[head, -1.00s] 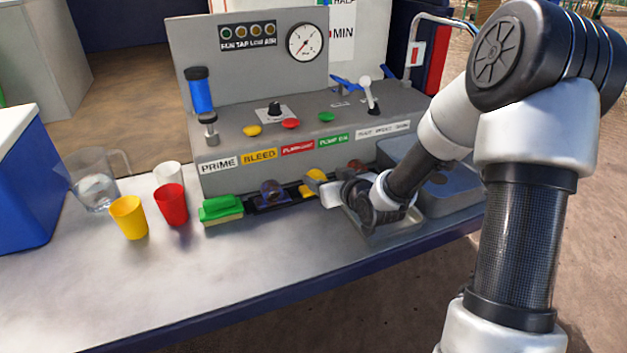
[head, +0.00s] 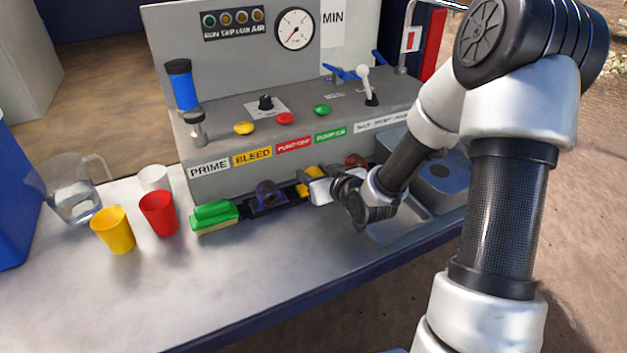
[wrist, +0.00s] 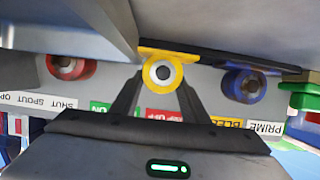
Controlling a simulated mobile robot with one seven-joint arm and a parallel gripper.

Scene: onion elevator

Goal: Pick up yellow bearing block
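The yellow bearing block (head: 306,184) sits in the dark rack at the foot of the grey panel, partly hidden by my gripper (head: 316,189) in the head view. In the wrist view the yellow block (wrist: 162,71) shows as a yellow ring with a grey round centre, straight ahead. The two dark fingers of my gripper (wrist: 161,82) stand apart, one on each side of it, with their tips close to its sides. I cannot tell whether they touch or press on it.
A blue block (wrist: 244,85) and a red block (wrist: 71,68) stand on either side of the yellow one. A green sponge-like block (head: 214,216) lies at the rack's left end. Cups and a jug (head: 72,190) stand further left. A sink (head: 400,222) is at right.

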